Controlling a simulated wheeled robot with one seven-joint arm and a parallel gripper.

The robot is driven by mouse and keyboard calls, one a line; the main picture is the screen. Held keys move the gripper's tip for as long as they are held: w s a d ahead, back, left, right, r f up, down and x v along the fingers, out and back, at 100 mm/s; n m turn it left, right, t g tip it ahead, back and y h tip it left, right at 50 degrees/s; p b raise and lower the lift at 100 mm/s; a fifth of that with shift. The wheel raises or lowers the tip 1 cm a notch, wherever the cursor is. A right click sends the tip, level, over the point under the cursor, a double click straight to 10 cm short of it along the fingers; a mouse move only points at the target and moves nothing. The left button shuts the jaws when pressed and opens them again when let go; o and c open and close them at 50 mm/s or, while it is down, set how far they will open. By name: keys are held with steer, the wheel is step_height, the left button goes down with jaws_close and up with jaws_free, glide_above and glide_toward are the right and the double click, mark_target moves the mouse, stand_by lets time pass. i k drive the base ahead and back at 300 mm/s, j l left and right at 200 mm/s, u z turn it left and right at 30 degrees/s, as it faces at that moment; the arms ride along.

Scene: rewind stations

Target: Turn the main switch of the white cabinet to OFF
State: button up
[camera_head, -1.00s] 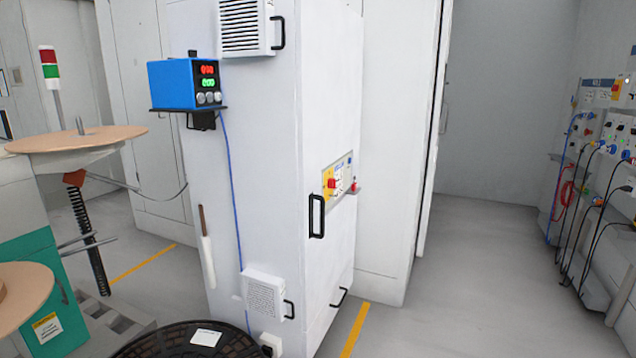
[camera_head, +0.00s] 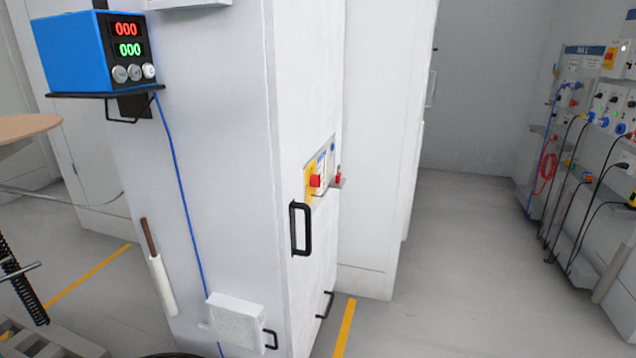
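The white cabinet (camera_head: 235,170) stands upright in the middle of the head view, one corner edge towards me. On its right-hand face is a small control panel (camera_head: 329,160). The main switch, a red knob on a yellow plate (camera_head: 315,181), sits at the left of this panel. I see the panel at a steep angle, so the switch position cannot be read. A small red item (camera_head: 338,177) is on a grey bracket beside the panel. A black handle (camera_head: 300,228) is below and left of the switch. My gripper is not in view.
A blue display box (camera_head: 75,50) on a black shelf juts from the cabinet's left face. A vented white box (camera_head: 237,322) is low on that face. The grey floor (camera_head: 450,260) to the right is free, up to a wall of sockets and cables (camera_head: 590,130).

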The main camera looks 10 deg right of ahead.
mark_target(315, 180)
steer(key=i+l+z, duration=0.1)
steer(key=i+l, duration=0.9)
steer(key=i, duration=0.25)
steer(key=i+l+z, duration=0.15)
steer(key=i+l, duration=0.35)
steer(key=i, duration=0.1)
